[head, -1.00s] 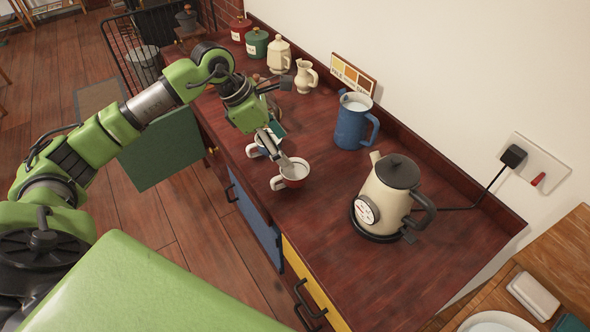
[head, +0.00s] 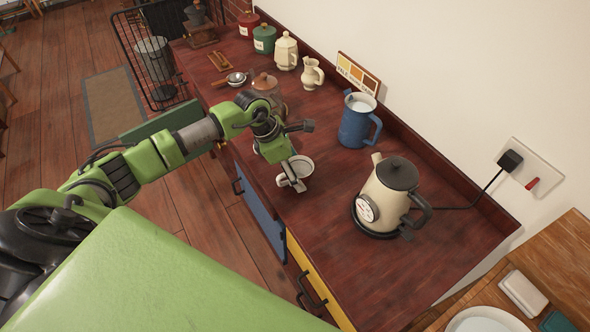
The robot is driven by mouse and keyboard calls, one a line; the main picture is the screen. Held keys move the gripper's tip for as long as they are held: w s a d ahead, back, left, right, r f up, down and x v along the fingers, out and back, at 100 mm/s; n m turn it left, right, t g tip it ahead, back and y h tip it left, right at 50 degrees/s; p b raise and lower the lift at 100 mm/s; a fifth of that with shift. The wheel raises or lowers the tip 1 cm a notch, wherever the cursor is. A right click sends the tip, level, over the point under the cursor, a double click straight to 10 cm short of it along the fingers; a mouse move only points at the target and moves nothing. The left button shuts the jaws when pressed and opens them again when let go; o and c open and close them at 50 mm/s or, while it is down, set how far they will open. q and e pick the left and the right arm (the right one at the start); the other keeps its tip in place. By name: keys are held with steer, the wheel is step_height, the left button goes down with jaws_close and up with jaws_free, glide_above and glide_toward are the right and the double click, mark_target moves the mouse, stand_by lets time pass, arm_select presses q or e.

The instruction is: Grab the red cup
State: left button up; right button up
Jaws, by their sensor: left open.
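The cup (head: 307,165) stands upright on the dark red-brown counter (head: 345,235). Its pale rim and inside show, while its red outside is mostly hidden by my gripper. My left gripper (head: 291,183) is open, with its fingers low at the cup's near left side. I cannot tell whether the fingers touch the cup or are around it. The blue cup behind it is hidden by my arm. My right gripper is not in view.
A cream kettle (head: 387,193) stands right of the cup, with a blue pitcher (head: 356,122) behind. A copper-coloured lidded pot (head: 264,82), a small cream jug (head: 312,73) and canisters stand farther back. The counter's near right part is clear.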

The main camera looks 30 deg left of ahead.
arm_select(q)
steer(key=shift+x, duration=0.95)
steer(key=shift+w, duration=0.1)
steer(key=shift+c, duration=0.5)
steer(key=shift+r, duration=0.1)
steer(key=c, duration=1.3)
steer(key=shift+o, duration=0.2)
